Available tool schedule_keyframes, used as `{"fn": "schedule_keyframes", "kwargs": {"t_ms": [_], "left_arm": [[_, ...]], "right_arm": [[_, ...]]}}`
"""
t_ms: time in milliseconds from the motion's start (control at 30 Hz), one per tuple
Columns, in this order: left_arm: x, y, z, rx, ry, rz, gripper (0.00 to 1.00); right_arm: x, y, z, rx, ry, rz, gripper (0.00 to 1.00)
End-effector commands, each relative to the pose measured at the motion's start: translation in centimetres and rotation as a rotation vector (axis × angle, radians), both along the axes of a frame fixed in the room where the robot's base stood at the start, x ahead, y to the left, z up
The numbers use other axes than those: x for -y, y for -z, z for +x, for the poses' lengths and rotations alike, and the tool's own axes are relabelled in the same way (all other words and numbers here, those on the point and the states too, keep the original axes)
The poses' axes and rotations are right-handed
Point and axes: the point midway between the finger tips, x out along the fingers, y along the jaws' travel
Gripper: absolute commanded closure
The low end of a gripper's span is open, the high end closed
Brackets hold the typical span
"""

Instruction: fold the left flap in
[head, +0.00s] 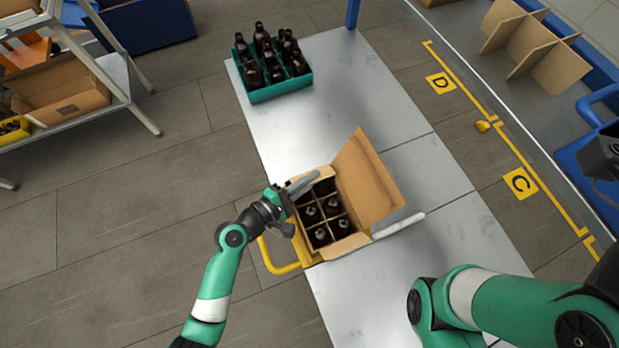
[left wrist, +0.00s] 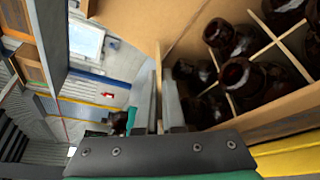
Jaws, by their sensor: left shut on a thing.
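An open cardboard carton (head: 349,243) stands on the grey table. Dividers split its inside, and several dark amber bottles (head: 332,206) stand in the compartments; they also show close up in the left wrist view (left wrist: 240,75). A large flap (head: 371,182) stands open on the carton's right side. My left gripper (head: 301,187) is at the carton's left edge, shut on the left flap (left wrist: 128,18).
A teal crate (head: 282,92) of amber bottles stands at the table's far end. A yellow handle (head: 276,256) sticks out left of the carton, and a pale bar (head: 398,225) lies to its right. Bare table (head: 345,95) lies between crate and carton.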

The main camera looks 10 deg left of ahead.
Motion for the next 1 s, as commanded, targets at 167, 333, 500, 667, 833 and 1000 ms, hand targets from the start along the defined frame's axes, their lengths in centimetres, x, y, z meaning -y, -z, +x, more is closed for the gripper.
{"fn": "schedule_keyframes", "kwargs": {"t_ms": [167, 333, 500, 667, 833, 1000], "left_arm": [[0.0, 0.0, 0.0, -0.002, -0.001, 0.0, 0.84], [0.0, 0.0, 0.0, -0.002, -0.001, -0.001, 0.81], [-0.2, -0.1, -0.2, -0.002, -0.001, -0.001, 0.81], [-1.5, -0.6, -1.8, -0.004, -0.003, 0.0, 0.81], [-4.0, -1.5, -5.0, -0.004, -0.006, 0.0, 0.81], [-6.1, -2.7, -7.7, -0.007, -0.005, -0.001, 0.81]], "right_arm": [[0.0, -0.1, 0.0, 0.001, 0.0, 0.0, 0.5], [0.0, -0.1, 0.0, 0.0, 0.0, 0.0, 0.5], [0.0, -0.2, 0.0, 0.0, 0.0, 0.0, 0.5], [0.0, -0.8, 0.0, 0.0, 0.0, 0.0, 0.5], [0.0, -1.6, 0.0, 0.0, 0.0, 0.0, 0.5], [0.0, -3.2, 0.0, 0.0, 0.0, 0.0, 0.5]]}}
